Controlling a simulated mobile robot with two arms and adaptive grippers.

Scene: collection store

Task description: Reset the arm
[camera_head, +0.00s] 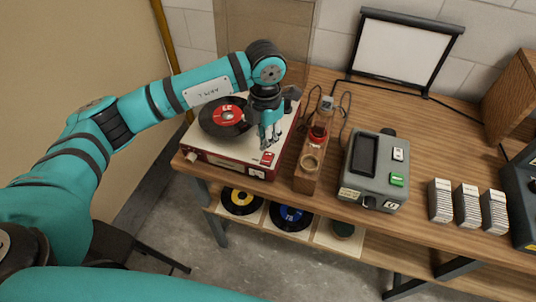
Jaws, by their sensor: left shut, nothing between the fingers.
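My left arm comes in from the left and bends down over the record player (217,159) at the table's left end. My left gripper (268,141) points down above the player's right part, close to a small red patch on its top. Its fingers are shut with nothing between them. Whether the fingertips touch the player I cannot tell. A black record with a red label (227,115) lies on the player, left of the gripper. A teal arm part of mine crosses the bottom edge. My right gripper is not in view.
Right of the player stand a narrow wooden stand (309,165), a grey device with a green button (374,172) and several stacks of cards (467,204). A small screen (400,52) stands behind. Records lie on a lower shelf (265,222). Bare wooden tabletop (450,140) shows at right.

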